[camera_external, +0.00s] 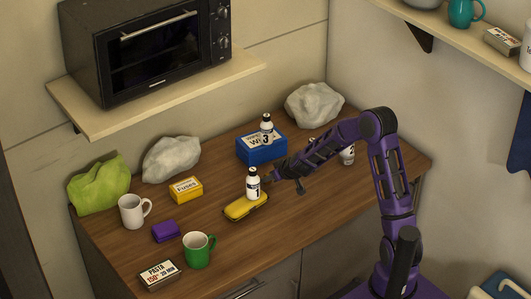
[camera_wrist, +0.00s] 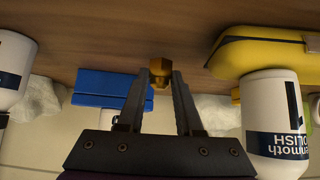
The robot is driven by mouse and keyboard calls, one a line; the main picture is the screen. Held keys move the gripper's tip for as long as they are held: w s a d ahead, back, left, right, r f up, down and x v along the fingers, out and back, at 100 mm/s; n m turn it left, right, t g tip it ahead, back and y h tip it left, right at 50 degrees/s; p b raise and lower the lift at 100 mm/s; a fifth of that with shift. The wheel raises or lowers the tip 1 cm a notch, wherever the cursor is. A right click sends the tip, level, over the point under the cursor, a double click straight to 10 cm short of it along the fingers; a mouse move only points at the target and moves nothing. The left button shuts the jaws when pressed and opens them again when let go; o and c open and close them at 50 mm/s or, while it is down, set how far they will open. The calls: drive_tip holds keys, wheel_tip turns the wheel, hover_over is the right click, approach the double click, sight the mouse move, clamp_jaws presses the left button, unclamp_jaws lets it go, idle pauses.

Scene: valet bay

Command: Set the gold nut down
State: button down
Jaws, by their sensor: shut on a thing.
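The gold nut (camera_wrist: 161,70) shows in the wrist view, held between the tips of my gripper's fingers (camera_wrist: 160,81). My gripper is shut on it. The wooden counter (camera_wrist: 120,30) fills the top of that view, which looks upside down; I cannot tell whether the nut touches it. In the external view my gripper (camera_external: 272,176) is low over the counter, just right of the white bottle marked 1 (camera_external: 253,190) and the yellow case (camera_external: 240,212) under it. The nut cannot be made out there.
A blue box (camera_external: 255,153) with bottle 3 (camera_external: 266,130) on it stands behind my gripper. Another white bottle (camera_external: 347,157) stands to the right. A green mug (camera_external: 198,253), purple box (camera_external: 166,232) and yellow fuses box (camera_external: 179,190) are to the left. Counter in front of my gripper is clear.

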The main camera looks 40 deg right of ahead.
drive_tip(key=shift+r+p, duration=0.85)
drive_tip(key=shift+r, duration=3.4)
drive_tip(key=w+a+n+g+y, duration=0.1)
drive_tip(key=w+a+n+y, duration=0.25)
drive_tip(key=a, duration=0.95)
drive_tip(key=w+a+n+g+y, duration=0.1)
drive_tip(key=w+a+n+y, duration=0.3)
drive_tip(key=a, duration=0.9)
drive_tip(key=s+a+n+g+b, duration=0.1)
drive_tip(key=s+a+n+g, duration=0.15)
drive_tip(key=a, duration=0.95)
drive_tip(key=s+a+n+g+b, duration=0.1)
drive_tip(key=s+a+n, duration=0.2)
drive_tip(key=a, duration=0.8)
drive_tip(key=shift+y, duration=0.45)
drive_tip(key=f, duration=0.2)
drive_tip(key=a+f, duration=0.1)
drive_tip(key=f, duration=0.1)
drive_tip(key=shift+f, duration=2.9)
